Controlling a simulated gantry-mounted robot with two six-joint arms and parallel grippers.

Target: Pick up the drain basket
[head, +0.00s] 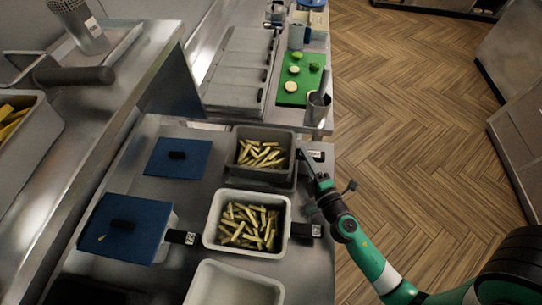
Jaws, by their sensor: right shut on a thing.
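A dark grey basket (238,181) with cut fries (262,153) stands at the back of the steel counter; I take it for the drain basket. A black handle or tab (317,156) sticks out at its right side. My right gripper (305,160) reaches in from the lower right and is shut at the basket's right side, by that handle. The exact contact between jaws and handle is too small to see clearly. My left gripper is not in view.
A white pan of fries (211,222) with a black handle stands just in front, and an empty white pan (235,285) nearer still. Two blue lids (178,158) lie at left. A green board (300,85) with sliced vegetables is behind. Wooden floor is open at right.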

